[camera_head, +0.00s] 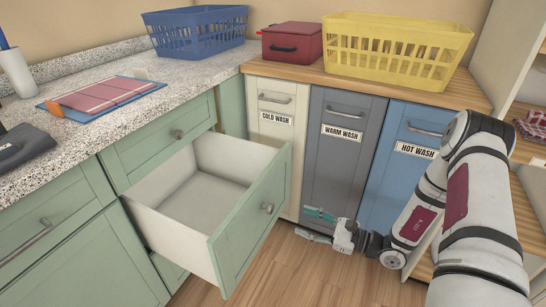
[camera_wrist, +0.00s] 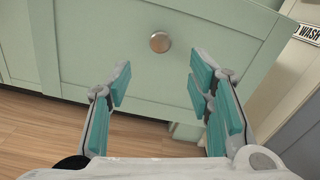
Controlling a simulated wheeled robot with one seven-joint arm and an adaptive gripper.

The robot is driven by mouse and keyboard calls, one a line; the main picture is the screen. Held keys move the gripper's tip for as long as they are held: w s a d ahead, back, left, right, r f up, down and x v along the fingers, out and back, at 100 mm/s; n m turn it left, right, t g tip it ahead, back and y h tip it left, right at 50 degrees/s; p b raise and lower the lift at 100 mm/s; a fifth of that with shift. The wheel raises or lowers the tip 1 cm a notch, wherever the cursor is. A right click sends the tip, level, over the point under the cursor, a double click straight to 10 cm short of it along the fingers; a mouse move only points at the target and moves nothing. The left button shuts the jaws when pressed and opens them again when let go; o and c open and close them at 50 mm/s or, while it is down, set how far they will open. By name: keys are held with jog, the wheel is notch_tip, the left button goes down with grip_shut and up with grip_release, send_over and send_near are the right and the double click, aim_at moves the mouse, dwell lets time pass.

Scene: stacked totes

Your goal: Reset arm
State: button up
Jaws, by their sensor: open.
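My gripper (camera_head: 318,224) hangs low in front of the grey bin front, to the right of the open drawer in the head view. In the wrist view my gripper (camera_wrist: 160,88) is open and empty, its teal pads wide apart. The green drawer (camera_head: 248,225) is pulled well out and looks empty inside. Its front, with a round metal knob (camera_wrist: 160,42), lies beyond the fingertips in the wrist view. The fingers appear apart from the knob. My arm comes in from the right side of the head view.
Cold wash (camera_head: 274,150), warm wash (camera_head: 340,155) and hot wash (camera_head: 398,165) fronts stand shut behind my gripper. Blue basket (camera_head: 196,32), red box (camera_head: 292,42) and yellow basket (camera_head: 395,50) stand on the counters. Wooden floor (camera_head: 300,280) is clear.

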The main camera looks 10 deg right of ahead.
jog(key=s+a+r+n+g+h, duration=0.1)
jog(key=s+a+r+n+g, duration=0.3)
jog(key=r, duration=0.3)
jog(key=s+a+r+n+g, duration=0.35)
jog(key=r+n+g, duration=0.2)
jog(key=r, duration=0.25)
jog(key=s+a+r+n+g+h, duration=0.1)
jog(key=s+a+r+n+g, duration=0.3)
jog(key=r, duration=0.3)
jog(key=s+d+r+n+t+h, duration=0.1)
jog(key=s+d+r+n+h, duration=0.25)
jog(key=s, duration=0.35)
jog(key=s+d+r+n+t+h, duration=0.1)
jog(key=s+d+r+n+h, duration=0.15)
jog(key=s+h, duration=0.4)
jog(key=s+d+r+n+t+h, duration=0.1)
jog(key=s+d+r+n+h, duration=0.15)
jog(key=s, duration=0.65)
notch_tip(320, 180, up, 25)
jog(key=t+p, duration=0.3)
jog(key=p, duration=2)
jog(key=shift+d+f+n+t, duration=0.2)
jog(key=shift+d+n+t, duration=0.1)
jog(key=shift+d+t, duration=0.05)
